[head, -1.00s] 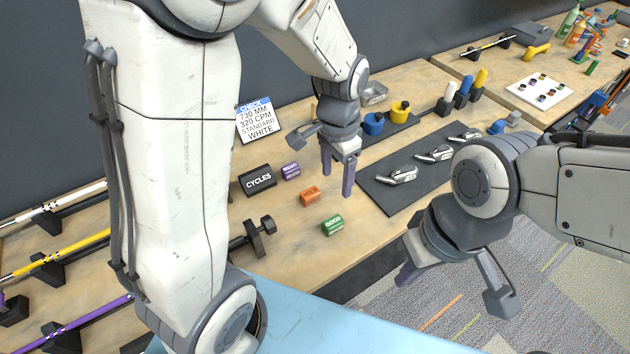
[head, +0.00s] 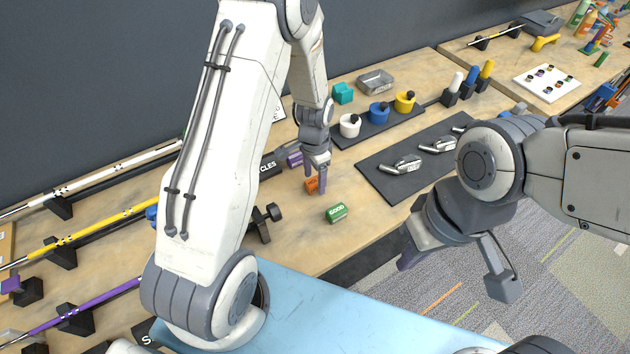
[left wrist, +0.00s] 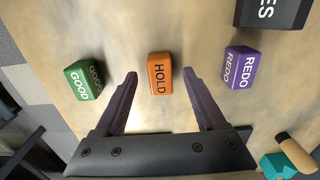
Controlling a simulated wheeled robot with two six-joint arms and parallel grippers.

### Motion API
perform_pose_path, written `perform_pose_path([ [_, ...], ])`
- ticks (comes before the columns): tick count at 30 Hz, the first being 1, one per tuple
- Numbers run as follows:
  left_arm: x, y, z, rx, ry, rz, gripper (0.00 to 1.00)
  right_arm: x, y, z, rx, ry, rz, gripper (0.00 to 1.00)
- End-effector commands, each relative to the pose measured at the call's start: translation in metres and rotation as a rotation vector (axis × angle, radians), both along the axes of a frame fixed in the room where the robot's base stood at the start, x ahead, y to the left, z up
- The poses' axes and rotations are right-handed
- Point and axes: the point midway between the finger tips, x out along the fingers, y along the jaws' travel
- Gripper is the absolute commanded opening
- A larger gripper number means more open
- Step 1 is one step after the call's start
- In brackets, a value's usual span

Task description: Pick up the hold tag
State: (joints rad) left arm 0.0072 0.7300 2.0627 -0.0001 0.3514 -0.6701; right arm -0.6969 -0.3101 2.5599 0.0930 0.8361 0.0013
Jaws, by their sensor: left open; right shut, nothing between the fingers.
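The orange hold tag (head: 310,186) lies on the wooden bench, partly hidden by my left gripper in the head view. In the left wrist view the hold tag (left wrist: 160,72) shows its HOLD lettering. My left gripper (head: 316,189) is open just above it; in the left wrist view its two fingertips (left wrist: 160,75) show on either side of the tag, with a gap to each. Whether the fingertips reach down to the tag's level I cannot tell. My right gripper (head: 406,262) is shut and empty, in front of the bench over the carpet.
The green GOOD tag (head: 337,212) and purple REDO tag (left wrist: 239,67) lie on opposite sides of the hold tag. The black CYCLES block (head: 269,166) is behind. A dark mat (head: 385,182) with metal pieces lies to the right. Bare wood surrounds the tags.

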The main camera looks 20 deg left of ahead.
Motion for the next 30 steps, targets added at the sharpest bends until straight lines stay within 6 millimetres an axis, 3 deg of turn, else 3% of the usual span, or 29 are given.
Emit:
perform_pose_path([
  [4,0.001,0.000,-0.014,0.000,-0.001,0.000,0.72,0.000,0.000,0.004,0.000,0.000,0.000,0.00],
  [12,0.001,0.000,-0.017,0.000,-0.003,0.000,0.72,0.000,0.000,0.004,0.000,0.000,0.000,0.00],
  [18,0.001,0.000,-0.017,0.000,-0.003,0.000,0.00,0.000,0.000,0.004,0.000,0.000,0.000,0.00],
  [30,0.002,0.000,-0.013,0.000,-0.005,0.001,0.00,0.000,0.000,0.002,0.000,0.000,0.000,0.00],
])
